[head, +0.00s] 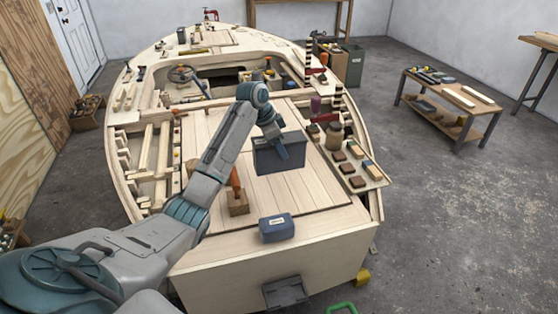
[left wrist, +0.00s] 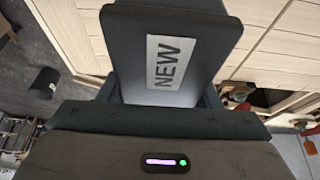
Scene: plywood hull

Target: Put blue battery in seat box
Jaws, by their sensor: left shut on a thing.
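My left gripper (head: 283,146) reaches over the planked stern deck of the boat and is shut on a dark blue-grey battery (head: 266,160). In the left wrist view this battery (left wrist: 205,42) carries a pale label reading NEW and fills the space ahead of the gripper. I cannot tell if it touches the deck below. A second, smaller blue block (head: 277,228) with a white label sits on the stern edge, apart from the gripper. I cannot tell which part of the hull is the seat box. My right gripper is not in view.
A wooden block with an orange-handled tool (head: 237,200) stands on the deck left of the blue block. A side tray (head: 372,180) holds several small blocks, with a jar (head: 334,136) near it. A low bench (head: 450,105) stands at right. The deck planks (head: 305,190) are partly clear.

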